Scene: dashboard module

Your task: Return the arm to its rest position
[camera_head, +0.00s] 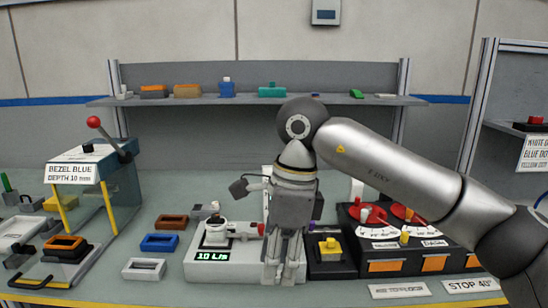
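My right arm comes in from the right edge and bends down at the centre. Its gripper (284,272) points down in front of the right end of the white device with the green "10 L/s" display (212,257). The gripper hides part of that device and of the area behind it. The fingers show close together from this angle, and I cannot tell whether they are apart or touching. I see nothing clearly held between them. My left gripper is not in view.
A press labelled "BEZEL BLUE" (73,172) stands at left. Brown (171,222), blue (159,243) and white (144,268) bezels lie beside the device. A shelf (250,101) runs behind.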

